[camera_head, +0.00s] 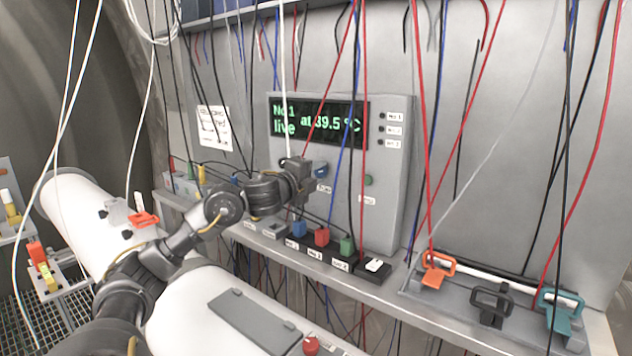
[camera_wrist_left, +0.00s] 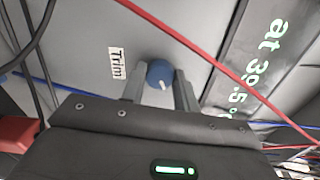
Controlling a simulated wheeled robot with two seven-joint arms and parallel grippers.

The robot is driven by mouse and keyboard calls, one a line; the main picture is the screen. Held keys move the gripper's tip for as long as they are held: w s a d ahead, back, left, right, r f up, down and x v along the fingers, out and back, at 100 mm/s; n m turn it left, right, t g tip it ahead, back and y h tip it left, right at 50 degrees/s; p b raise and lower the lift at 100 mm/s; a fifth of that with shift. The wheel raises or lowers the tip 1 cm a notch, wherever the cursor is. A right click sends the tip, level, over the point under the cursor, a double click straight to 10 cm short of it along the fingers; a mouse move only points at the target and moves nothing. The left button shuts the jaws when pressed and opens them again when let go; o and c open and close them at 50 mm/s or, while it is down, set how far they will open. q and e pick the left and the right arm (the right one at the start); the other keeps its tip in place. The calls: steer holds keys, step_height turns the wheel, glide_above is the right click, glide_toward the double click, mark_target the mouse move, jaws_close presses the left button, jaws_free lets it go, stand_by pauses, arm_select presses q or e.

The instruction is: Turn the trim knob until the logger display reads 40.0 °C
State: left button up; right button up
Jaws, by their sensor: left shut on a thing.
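The blue trim knob (camera_wrist_left: 159,73), with a white pointer mark, is on the grey logger panel beside a "Trim" label (camera_wrist_left: 117,64) in the left wrist view. My left gripper (camera_wrist_left: 160,88) has one finger on each side of it and is shut on it. In the head view the knob (camera_head: 321,171) shows at the end of my left gripper (camera_head: 309,168), partly hidden by it. The logger display (camera_head: 317,122) reads "No 1 live at 39.5 °C" in green, with wires crossing it. My right gripper is not in view.
Red, blue, black and white wires hang around the panel. Below, a shelf holds red (camera_head: 322,236) and green (camera_head: 347,245) blocks and a white switch (camera_head: 374,265). Orange (camera_head: 437,269) and teal (camera_head: 562,310) clamps stand at right.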

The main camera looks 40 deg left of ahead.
arm_select(q)
steer(key=m+b, duration=0.2)
steer(key=m, duration=0.2)
steer(key=shift+m, duration=0.7)
steer(key=o, duration=1)
steer(key=shift+c, duration=0.2)
steer(key=shift+b, duration=0.3)
steer(key=s+d+b, duration=0.1)
steer(key=s+b, duration=0.5)
steer(key=s, duration=0.4)
steer(key=shift+s, duration=0.4)
